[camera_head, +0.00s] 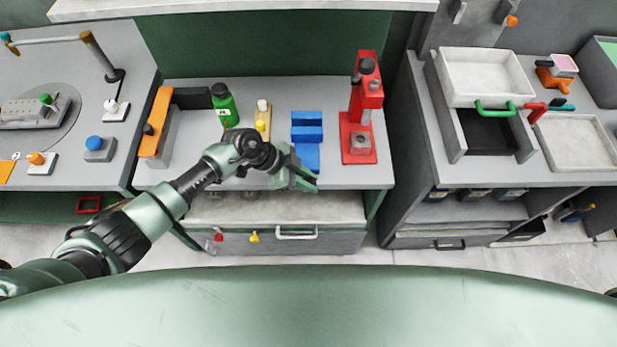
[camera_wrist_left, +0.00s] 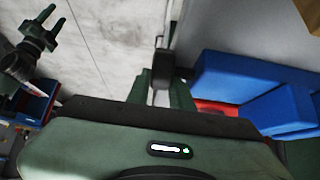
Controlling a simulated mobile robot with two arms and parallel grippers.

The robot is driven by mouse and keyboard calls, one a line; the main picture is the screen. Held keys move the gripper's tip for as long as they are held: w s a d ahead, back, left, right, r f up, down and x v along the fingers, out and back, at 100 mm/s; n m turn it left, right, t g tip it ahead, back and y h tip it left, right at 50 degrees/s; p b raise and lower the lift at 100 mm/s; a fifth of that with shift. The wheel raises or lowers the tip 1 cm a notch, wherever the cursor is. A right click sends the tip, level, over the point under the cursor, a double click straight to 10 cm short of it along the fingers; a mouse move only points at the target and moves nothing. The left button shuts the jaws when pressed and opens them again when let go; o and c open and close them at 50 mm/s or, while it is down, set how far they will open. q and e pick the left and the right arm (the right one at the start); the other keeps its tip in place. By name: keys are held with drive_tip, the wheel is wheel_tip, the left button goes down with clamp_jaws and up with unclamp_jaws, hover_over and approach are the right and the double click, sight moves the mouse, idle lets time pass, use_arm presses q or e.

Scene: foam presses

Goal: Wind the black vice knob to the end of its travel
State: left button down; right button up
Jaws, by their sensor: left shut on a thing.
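The blue vice (camera_head: 306,133) stands on the middle bench near its front edge, and its blue body (camera_wrist_left: 240,80) fills the right of the left wrist view. My left gripper (camera_head: 303,181) is at the front of the vice, over the bench's front edge. In the left wrist view its fingers are shut on the black vice knob (camera_wrist_left: 160,62). In the head view the gripper hides the knob. How far the knob is wound cannot be told. What looks like my right gripper (camera_wrist_left: 40,30) shows small at the upper left of the wrist view, apart from the vice.
A red press (camera_head: 361,115) stands right of the vice. A drawer (camera_head: 290,240) is below the bench. Floor shows between the benches.

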use_arm(q)
drive_tip(key=c, duration=1.5)
unclamp_jaws()
drive_tip(key=shift+b+v, duration=0.7)
drive_tip(key=shift+v, duration=3.2)
